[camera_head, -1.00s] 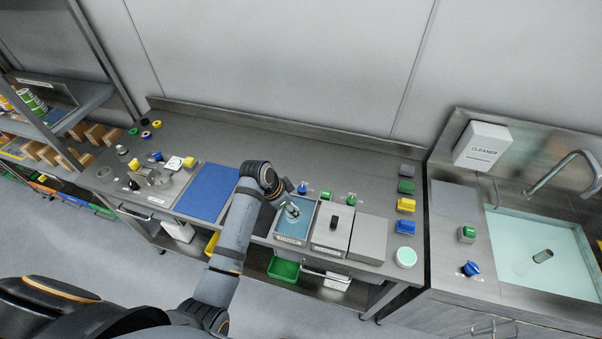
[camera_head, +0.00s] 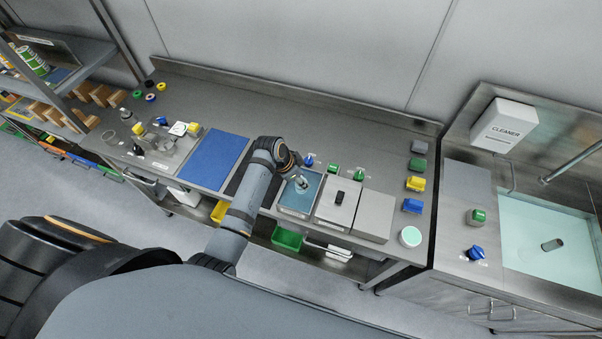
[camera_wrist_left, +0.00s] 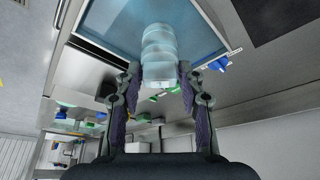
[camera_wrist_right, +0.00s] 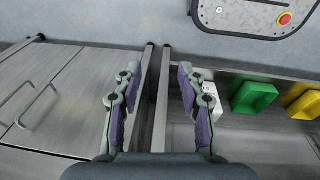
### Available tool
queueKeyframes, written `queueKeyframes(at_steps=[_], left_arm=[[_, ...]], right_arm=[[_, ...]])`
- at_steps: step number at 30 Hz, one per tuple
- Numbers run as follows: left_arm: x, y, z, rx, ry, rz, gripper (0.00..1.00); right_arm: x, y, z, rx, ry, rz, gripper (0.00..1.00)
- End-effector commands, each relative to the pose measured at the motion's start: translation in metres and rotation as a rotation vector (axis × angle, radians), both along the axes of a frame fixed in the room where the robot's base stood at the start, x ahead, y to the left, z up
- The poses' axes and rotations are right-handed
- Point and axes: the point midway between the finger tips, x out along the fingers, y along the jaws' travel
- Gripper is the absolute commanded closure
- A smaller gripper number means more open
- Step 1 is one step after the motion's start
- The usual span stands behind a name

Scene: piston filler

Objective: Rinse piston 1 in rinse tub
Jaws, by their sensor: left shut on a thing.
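My left gripper (camera_head: 301,183) is over the rinse tub (camera_head: 293,212), a small metal tub of blue water on the counter. In the left wrist view the gripper (camera_wrist_left: 158,80) is shut on piston 1 (camera_wrist_left: 158,48), a pale, stepped cylinder. The piston's far end appears to be in the water of the tub (camera_wrist_left: 205,38); its exact depth is unclear. The arm hides part of the tub in the head view. My right gripper (camera_wrist_right: 152,88) is open and empty, seen only in the right wrist view.
A lidded tub (camera_head: 337,205) and a plain metal box (camera_head: 375,216) stand right of the rinse tub. A blue mat (camera_head: 213,160) lies left. Coloured knobs (camera_head: 359,174) stand behind. A sink (camera_head: 520,225) with a grey cylinder (camera_head: 552,244) is at right.

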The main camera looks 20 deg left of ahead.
Motion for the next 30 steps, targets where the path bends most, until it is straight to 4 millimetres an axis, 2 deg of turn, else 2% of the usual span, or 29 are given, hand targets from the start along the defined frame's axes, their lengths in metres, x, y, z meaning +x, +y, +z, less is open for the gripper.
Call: queueKeyframes(at_steps=[1,3,11,21,30], left_arm=[[0.000,0.000,-0.010,0.000,0.000,0.000,1.00],[0.000,0.000,-0.018,0.000,0.000,0.000,1.00],[0.000,0.000,-0.038,0.000,0.000,0.000,1.00],[0.000,0.000,-0.043,0.000,-0.002,-0.001,1.00],[0.000,0.000,-0.042,0.000,-0.001,0.000,1.00]], right_arm=[[0.000,0.000,-0.008,0.000,0.001,0.000,0.60],[-0.004,0.000,-0.013,0.001,0.008,0.000,0.60],[-0.034,0.002,-0.027,0.002,0.054,-0.003,0.60],[-0.022,0.002,-0.027,0.002,0.034,-0.002,0.60],[-0.021,0.002,-0.027,0.002,0.033,-0.002,0.60]])
